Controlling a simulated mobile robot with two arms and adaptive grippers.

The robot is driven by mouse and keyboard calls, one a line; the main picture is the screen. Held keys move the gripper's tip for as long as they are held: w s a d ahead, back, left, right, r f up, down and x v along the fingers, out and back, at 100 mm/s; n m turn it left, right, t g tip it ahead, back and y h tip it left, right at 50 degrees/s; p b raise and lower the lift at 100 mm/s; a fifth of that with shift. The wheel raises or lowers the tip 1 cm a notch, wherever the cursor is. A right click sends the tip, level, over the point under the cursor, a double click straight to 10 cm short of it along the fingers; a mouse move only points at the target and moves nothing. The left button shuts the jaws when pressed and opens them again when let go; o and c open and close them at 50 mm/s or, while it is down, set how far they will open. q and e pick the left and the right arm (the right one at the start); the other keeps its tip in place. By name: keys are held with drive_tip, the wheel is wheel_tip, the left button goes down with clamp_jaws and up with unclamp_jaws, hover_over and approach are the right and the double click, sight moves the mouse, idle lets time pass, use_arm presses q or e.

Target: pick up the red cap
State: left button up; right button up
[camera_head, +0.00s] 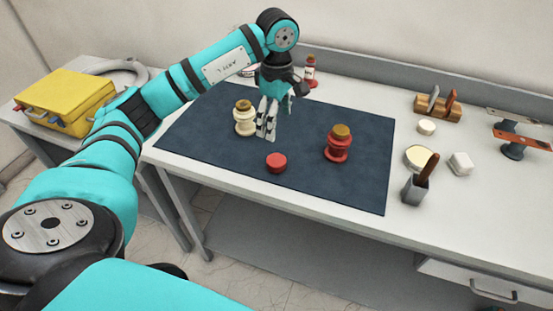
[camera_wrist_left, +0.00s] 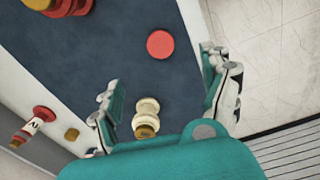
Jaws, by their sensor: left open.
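The red cap (camera_head: 276,162) is a small round disc lying on the dark blue mat (camera_head: 353,190), near the mat's front edge. In the left wrist view the red cap (camera_wrist_left: 160,44) shows whole, beyond the space between the fingertips. My left gripper (camera_head: 266,132) hangs fingers-down above the mat, behind the cap and a little to its left in the head view. My right gripper is not in view.
A cream bushing (camera_head: 244,120) stands close left of my left gripper. A red bushing (camera_head: 338,145) stands right of the cap. The mat around the cap is clear.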

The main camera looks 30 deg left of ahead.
use_arm(q)
drive_tip(key=p, duration=0.2)
hover_over(275, 159)
drive_tip(key=f, duration=0.8)
drive_tip(key=shift+d+f, duration=0.15)
drive_tip(key=shift+d, duration=0.1)
drive_tip(key=f+p, duration=0.1)
drive_tip(key=f, duration=0.1)
drive_tip(key=f+p, duration=0.1)
drive_tip(key=f, duration=0.1)
drive_tip(key=shift+a+f+p, duration=0.2)
drive_tip(key=shift+f+p, duration=0.2)
drive_tip(key=shift+f, duration=0.3)
drive_tip(key=c, duration=1)
